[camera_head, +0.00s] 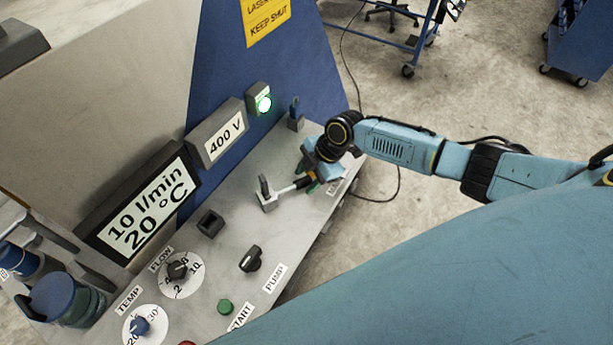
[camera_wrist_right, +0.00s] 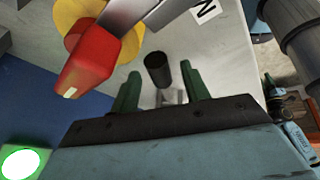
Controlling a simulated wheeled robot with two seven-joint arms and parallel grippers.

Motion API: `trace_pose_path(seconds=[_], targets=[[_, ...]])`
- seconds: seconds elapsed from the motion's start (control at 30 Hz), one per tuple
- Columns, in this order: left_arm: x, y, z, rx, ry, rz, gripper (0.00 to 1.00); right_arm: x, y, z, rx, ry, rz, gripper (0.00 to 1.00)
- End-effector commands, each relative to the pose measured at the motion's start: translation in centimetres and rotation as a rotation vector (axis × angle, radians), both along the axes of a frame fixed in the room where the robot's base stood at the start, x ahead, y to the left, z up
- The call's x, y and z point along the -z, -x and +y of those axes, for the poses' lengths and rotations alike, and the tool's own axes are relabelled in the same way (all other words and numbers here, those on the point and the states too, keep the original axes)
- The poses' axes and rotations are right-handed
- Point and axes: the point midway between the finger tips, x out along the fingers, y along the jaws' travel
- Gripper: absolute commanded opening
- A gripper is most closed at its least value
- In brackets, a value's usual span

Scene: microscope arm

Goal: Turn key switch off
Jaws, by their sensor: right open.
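My right gripper (camera_head: 307,177) is over the far right part of the grey control panel (camera_head: 225,262). In the right wrist view its two green fingers (camera_wrist_right: 162,92) are apart. Between them, on the panel side, are a dark cylinder (camera_wrist_right: 157,70) and a small silvery piece (camera_wrist_right: 168,97). These may be the key switch, but I cannot tell for sure, nor whether the fingers touch it. In the head view my gripper hides that spot and partly covers a label there. My left gripper is not in view.
A red handle (camera_wrist_right: 86,62) on a yellow disc is close beside the fingers. A lever base (camera_head: 268,203) is left of my gripper. A lit green lamp (camera_head: 264,103) and a blue-topped switch (camera_head: 295,122) are behind. A black pump knob (camera_head: 251,259) is nearer.

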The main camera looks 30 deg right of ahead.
Motion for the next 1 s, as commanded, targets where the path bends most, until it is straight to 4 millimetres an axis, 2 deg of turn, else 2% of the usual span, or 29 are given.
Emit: trace_pose_path(seconds=[0.37, 0.7, 1.0], targets=[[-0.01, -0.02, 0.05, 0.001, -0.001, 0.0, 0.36, 0.46, -0.11, 0.22, 0.0, 0.0, -0.001, 0.46], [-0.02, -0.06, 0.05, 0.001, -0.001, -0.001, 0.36, 0.43, -0.1, 0.21, 0.0, 0.0, -0.001, 0.01], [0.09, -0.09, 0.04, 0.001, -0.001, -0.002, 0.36, 0.47, -0.23, 0.21, 0.005, 0.0, 0.0, 0.0]])
